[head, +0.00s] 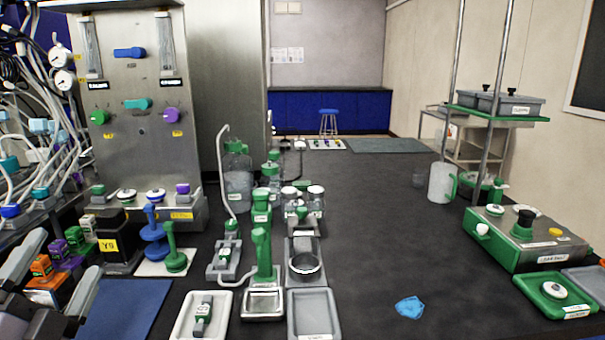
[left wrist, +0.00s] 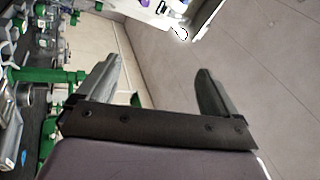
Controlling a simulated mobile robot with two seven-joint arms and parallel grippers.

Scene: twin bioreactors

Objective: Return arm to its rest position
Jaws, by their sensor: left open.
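My left gripper (head: 66,256) is at the lower left corner of the head view. Its two grey fingers stand apart with nothing held between them. In the left wrist view the gripper (left wrist: 158,70) is also spread wide and empty, with plain grey floor behind the fingers. In the head view the fingers overlap the near left bench edge, close to an orange-topped block (head: 41,267) and a blue mat (head: 125,305). Whether they touch anything is not clear. My right gripper is not in view.
A steel panel (head: 130,60) with knobs stands at the left. Green-fitted vessels and a clamp (head: 263,255) stand mid-bench, with trays (head: 312,315) in front. A blue scrap (head: 409,308) lies on open dark bench. A green-based unit (head: 525,240) is at the right.

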